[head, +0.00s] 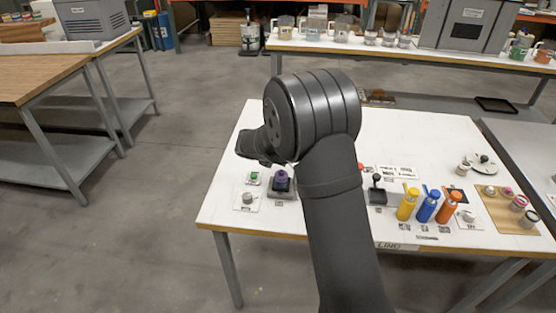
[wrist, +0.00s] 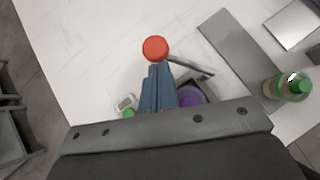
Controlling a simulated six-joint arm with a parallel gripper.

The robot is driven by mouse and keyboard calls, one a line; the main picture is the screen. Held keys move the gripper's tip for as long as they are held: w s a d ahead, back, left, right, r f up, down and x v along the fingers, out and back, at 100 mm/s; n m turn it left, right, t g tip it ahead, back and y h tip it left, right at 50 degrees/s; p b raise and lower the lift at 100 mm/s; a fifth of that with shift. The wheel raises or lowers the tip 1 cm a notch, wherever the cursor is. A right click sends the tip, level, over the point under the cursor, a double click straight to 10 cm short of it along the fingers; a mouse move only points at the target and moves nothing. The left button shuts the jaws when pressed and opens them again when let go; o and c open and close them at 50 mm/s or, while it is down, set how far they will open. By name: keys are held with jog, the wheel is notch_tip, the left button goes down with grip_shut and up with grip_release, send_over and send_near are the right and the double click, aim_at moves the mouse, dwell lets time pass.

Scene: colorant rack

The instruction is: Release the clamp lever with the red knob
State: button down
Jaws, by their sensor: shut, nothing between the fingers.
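The red knob (wrist: 155,48) shows as a round ball just beyond my fingertips in the wrist view. A thin dark lever bar (wrist: 192,66) runs from near the fingers towards the right. My gripper (wrist: 157,68) is shut and empty, its blue-grey fingers side by side and pointing at the knob. I cannot tell whether the fingertips touch the knob or the lever. The clamp's base is hidden.
A purple knob (head: 280,176) and a green button (head: 254,177) stand on the white table (head: 240,145) left of my arm. Yellow (head: 408,205), blue (head: 428,207) and orange (head: 448,208) bottles stand to the right. A green-capped jar (wrist: 288,86) and a grey plate (wrist: 240,55) show in the wrist view.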

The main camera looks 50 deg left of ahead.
jog(key=w+m+h, duration=0.1)
jog(key=m+h, duration=0.1)
jog(key=w+m+h, duration=0.1)
jog(key=m, duration=0.1)
jog(key=shift+w+a+t, duration=0.3)
jog(key=shift+w+a, duration=0.05)
jog(key=shift+w, duration=0.2)
dwell(0.4)
jog(key=s+a+f+v, duration=0.1)
jog(key=s+f+v, duration=0.1)
jog(key=v, duration=1.1)
jog(key=shift+a+f, duration=0.1)
